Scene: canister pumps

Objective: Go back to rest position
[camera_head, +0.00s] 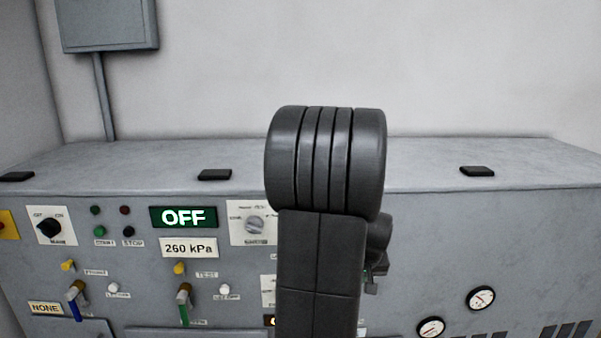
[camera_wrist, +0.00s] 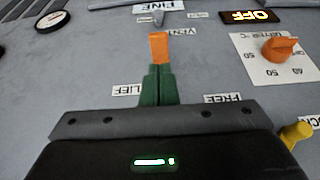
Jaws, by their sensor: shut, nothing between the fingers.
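My gripper (camera_wrist: 158,72) shows in the wrist view as two green fingers side by side, shut with nothing between them. An orange piece (camera_wrist: 160,47) lines up just past the fingertips; I cannot tell whether it touches them. The grey panel face (camera_wrist: 215,70) lies behind. In the head view my arm stands upright in the middle and hides much of the panel. Only a small part of my gripper (camera_head: 371,283) shows beside the arm's right edge, in front of the panel.
The grey console (camera_head: 420,235) spans the view, with a flat top. An OFF display (camera_head: 183,217), a 260 kPa label (camera_head: 189,248), a blue lever (camera_head: 76,305) and a green lever (camera_head: 184,310) are left. Gauges (camera_head: 481,298) are right. An orange knob (camera_wrist: 280,48) is right of my fingers.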

